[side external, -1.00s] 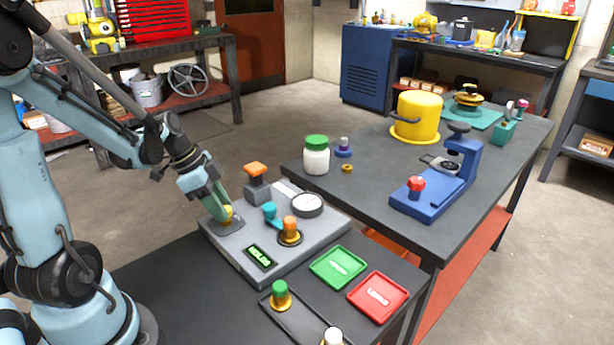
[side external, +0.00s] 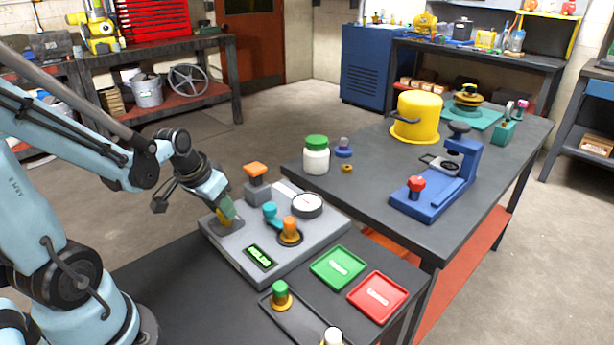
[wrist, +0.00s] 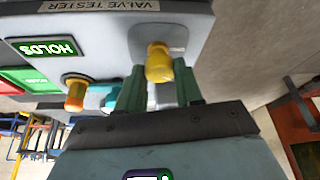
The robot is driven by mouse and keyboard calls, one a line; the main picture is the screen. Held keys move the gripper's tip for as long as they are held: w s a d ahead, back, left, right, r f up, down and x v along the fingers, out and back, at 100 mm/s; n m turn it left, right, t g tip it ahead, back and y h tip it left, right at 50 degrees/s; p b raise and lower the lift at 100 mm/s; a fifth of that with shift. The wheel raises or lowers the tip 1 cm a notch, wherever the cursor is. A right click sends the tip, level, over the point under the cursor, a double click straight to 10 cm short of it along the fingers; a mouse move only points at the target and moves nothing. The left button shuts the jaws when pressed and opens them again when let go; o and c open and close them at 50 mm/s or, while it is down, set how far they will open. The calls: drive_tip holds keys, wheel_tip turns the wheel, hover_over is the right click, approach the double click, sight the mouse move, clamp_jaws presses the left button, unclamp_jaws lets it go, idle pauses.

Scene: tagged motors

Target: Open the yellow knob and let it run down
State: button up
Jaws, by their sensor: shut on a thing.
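The grey valve tester (side external: 232,258) stands on the dark table; its green display (wrist: 50,48) reads HOLDS in the wrist view. The yellow knob (wrist: 159,62) is at the tester's left end in the side view, mostly hidden by my fingers. My gripper (side external: 226,212) is shut on it. In the wrist view the green fingers of my gripper (wrist: 158,88) stand on either side of the knob. An orange knob (side external: 290,226), a teal handle (side external: 270,211) and a round white gauge (side external: 307,204) are also on the tester.
An orange-topped grey post (side external: 257,180) rises at the tester's back. A green tray (side external: 338,267) and a red tray (side external: 378,296) lie to its right. A dark tray (side external: 290,318) with a green-topped valve (side external: 280,294) is in front. A blue press (side external: 440,190) stands on the adjoining table.

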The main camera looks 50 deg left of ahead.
drive_tip(key=n+y, duration=0.1)
drive_tip(key=n, duration=0.2)
drive_tip(key=n+g, duration=0.1)
drive_tip(key=n, duration=0.2)
drive_tip(key=shift+w+d+y, duration=0.1)
drive_tip(key=shift+d+y, duration=0.1)
drive_tip(key=shift+y, duration=0.2)
idle(0.3)
drive_tip(key=o, duration=1)
drive_tip(key=shift+r, duration=0.1)
drive_tip(key=shift+v, duration=5.9)
drive_tip(key=shift+w+d, duration=0.15)
drive_tip(key=shift+d, duration=0.05)
drive_tip(key=w+d+f+m+t+h, duration=0.1)
drive_tip(key=d+m, duration=0.2)
drive_tip(key=w+d+f+m+t+h, duration=0.1)
drive_tip(key=d+m, duration=0.2)
drive_tip(key=w+d+m+t+h, duration=0.1)
drive_tip(key=d+m, duration=0.1)
drive_tip(key=d, duration=0.1)
drive_tip(key=shift+w+d+f+m+t, duration=0.1)
drive_tip(key=shift+d+f+m+t, duration=0.2)
drive_tip(key=shift+f+m+t, duration=0.1)
